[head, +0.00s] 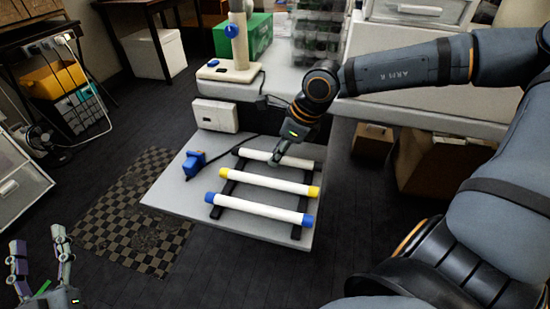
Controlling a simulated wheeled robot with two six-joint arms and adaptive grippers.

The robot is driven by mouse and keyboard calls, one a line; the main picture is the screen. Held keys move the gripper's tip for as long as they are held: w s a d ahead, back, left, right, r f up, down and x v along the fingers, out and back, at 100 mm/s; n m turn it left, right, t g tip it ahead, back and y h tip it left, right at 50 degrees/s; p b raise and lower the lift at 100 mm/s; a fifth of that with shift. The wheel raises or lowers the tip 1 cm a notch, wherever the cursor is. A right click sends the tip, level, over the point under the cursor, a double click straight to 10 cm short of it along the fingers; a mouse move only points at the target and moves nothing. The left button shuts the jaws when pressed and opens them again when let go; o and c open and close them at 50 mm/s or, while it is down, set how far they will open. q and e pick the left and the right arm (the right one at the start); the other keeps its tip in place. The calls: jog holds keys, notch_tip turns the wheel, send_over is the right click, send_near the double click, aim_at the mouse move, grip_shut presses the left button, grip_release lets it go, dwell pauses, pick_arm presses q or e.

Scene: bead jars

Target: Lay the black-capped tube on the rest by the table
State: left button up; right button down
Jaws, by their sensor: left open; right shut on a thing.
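The rest (226,186), two dark rails, lies on a low grey board in front of the table. A blue-capped tube (260,208) and a yellow-capped tube (268,183) lie across it. I cannot tell whether the tube touches the rails. My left gripper (39,243) is open and empty at the lower left, away from the rest.
A blue object (195,164) sits left of the rails on the board. A white box (214,116) stands behind it. The table (285,85) behind carries a beige stand (240,50), a green box (255,38) and stacked drawers. A checkered mat (125,215) lies on the floor at left.

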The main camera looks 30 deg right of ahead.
jog(key=shift+f+b, duration=0.35)
jog(key=shift+b, duration=0.05)
jog(key=c, duration=1.1)
grip_release()
jog(key=shift+o, duration=0.2)
jog(key=shift+r, duration=0.1)
notch_tip(320, 180, up, 10)
